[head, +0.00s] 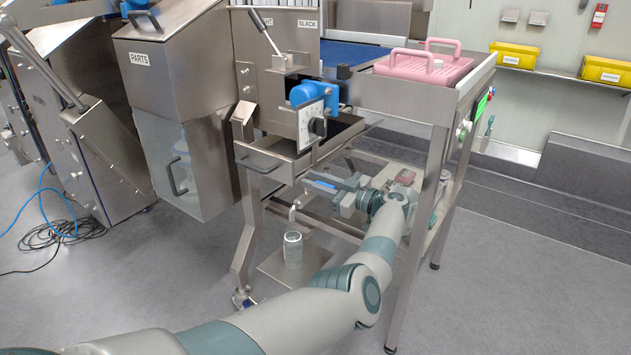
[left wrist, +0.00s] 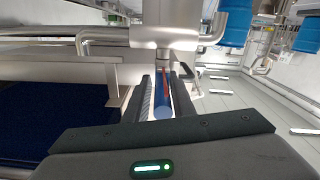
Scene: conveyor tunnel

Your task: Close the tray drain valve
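The drip tray (head: 272,160) is a steel pan under the machine's front, in the head view. Below it a drain pipe with a downward spout (head: 293,212) shows. The valve's blue lever (head: 322,184) sticks out to the right beneath the tray. My left gripper (head: 328,186) reaches in under the tray at this lever. In the left wrist view the blue lever (left wrist: 162,106) lies between the two dark fingers, which are close together along its sides and appear shut on it. The lever's inner end and valve body are partly hidden. My right gripper is not in view.
A clear jar (head: 292,250) stands on a low plate below the spout. Table legs (head: 420,235) and frame bars surround my left forearm. A parts bin (head: 170,50) stands left; open floor lies in front.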

